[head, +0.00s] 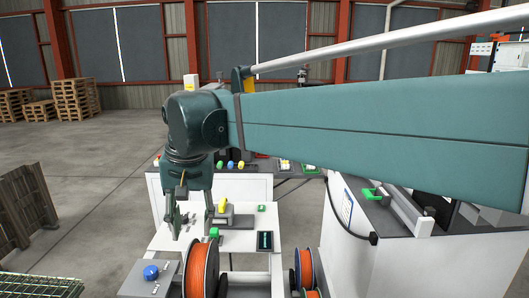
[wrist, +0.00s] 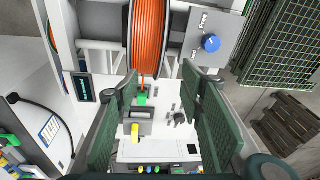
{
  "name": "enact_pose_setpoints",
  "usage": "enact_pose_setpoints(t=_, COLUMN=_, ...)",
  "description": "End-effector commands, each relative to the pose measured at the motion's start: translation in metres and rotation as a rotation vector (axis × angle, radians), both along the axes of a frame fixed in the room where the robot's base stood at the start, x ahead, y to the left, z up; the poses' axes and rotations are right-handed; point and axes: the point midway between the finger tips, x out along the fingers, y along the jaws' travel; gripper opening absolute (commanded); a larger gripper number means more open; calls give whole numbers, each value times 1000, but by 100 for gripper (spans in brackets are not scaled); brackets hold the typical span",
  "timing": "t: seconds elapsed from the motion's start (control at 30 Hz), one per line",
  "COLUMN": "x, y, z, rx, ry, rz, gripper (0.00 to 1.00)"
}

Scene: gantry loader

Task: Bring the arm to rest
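My gripper (head: 190,226) hangs from the end of my teal arm (head: 370,133), left of the middle in the head view, and points down. Its two fingers are spread apart with nothing between them. In the wrist view the gripper (wrist: 159,80) also shows open and empty, above the white table. The arm stretches in from the right across the head view. From the head view I cannot tell the exact height of the fingertips over the table.
A white table (head: 168,240) lies below, with a grey block fixture (head: 232,219). Orange cable spools (head: 202,268) stand in front, beside a grey box with a blue knob (head: 151,272). A white cabinet (head: 345,262) stands right. Wooden pallets (head: 76,100) and open floor lie left.

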Motion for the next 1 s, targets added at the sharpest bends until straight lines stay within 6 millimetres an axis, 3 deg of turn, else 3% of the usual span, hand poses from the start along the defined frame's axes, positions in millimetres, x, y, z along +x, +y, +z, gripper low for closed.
enact_pose_setpoints(t=0.1, x=1, y=-32, z=-3, rx=19, ry=-32, rz=-21, gripper=39)
enact_pose_setpoints(t=0.53, x=-4, y=-131, z=-20, rx=59, ry=-145, rz=-66, gripper=39)
enact_pose_setpoints(t=1.0, x=-41, y=-249, z=-65, rx=56, ry=-272, rz=-99, gripper=39)
